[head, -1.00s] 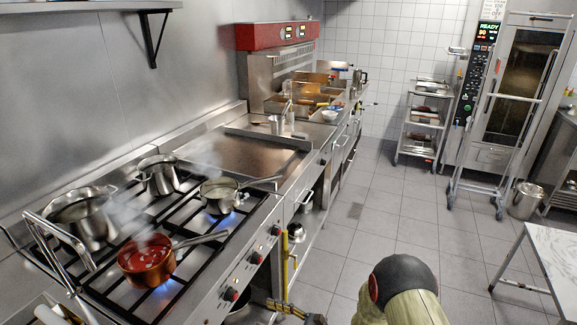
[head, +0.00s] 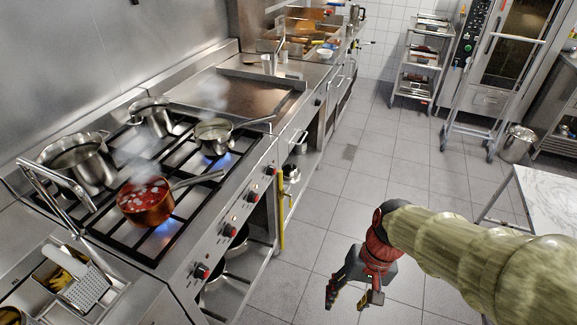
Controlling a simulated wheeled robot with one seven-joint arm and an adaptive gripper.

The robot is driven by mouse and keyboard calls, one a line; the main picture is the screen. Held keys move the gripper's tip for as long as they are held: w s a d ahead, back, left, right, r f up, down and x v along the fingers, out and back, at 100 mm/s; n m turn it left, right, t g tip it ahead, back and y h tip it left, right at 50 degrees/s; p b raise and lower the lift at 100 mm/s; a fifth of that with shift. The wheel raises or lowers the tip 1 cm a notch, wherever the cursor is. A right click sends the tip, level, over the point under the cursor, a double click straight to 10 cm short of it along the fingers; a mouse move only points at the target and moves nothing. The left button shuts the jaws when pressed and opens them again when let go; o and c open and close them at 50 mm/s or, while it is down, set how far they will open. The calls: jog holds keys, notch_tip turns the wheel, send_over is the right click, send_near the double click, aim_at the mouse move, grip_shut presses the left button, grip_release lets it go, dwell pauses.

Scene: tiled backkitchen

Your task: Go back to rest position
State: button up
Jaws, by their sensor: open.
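My gripper (head: 350,297) is in the head view at the lower middle, on the end of my arm. It points down with its two fingers apart and nothing between them. It hangs over the tiled floor, to the right of the stove and apart from it.
A gas stove (head: 205,225) stands at left with a copper pan (head: 146,207) and several steel pots over lit burners. A marble-topped table (head: 548,198) stands at right. A trolley (head: 418,72) is at the back. The floor aisle (head: 350,190) is clear.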

jog(key=s+d+r+t+h, duration=0.1)
jog(key=d+r+t, duration=0.1)
jog(key=r, duration=0.6)
jog(key=s+d+r+n+t+h, duration=0.1)
jog(key=d+r+t, duration=0.2)
jog(key=r, duration=0.4)
jog(key=shift+d+r+n+t, duration=0.2)
jog(key=shift+r+n+t, duration=0.15)
jog(key=shift+t, duration=0.35)
jog(key=shift+a, duration=0.1)
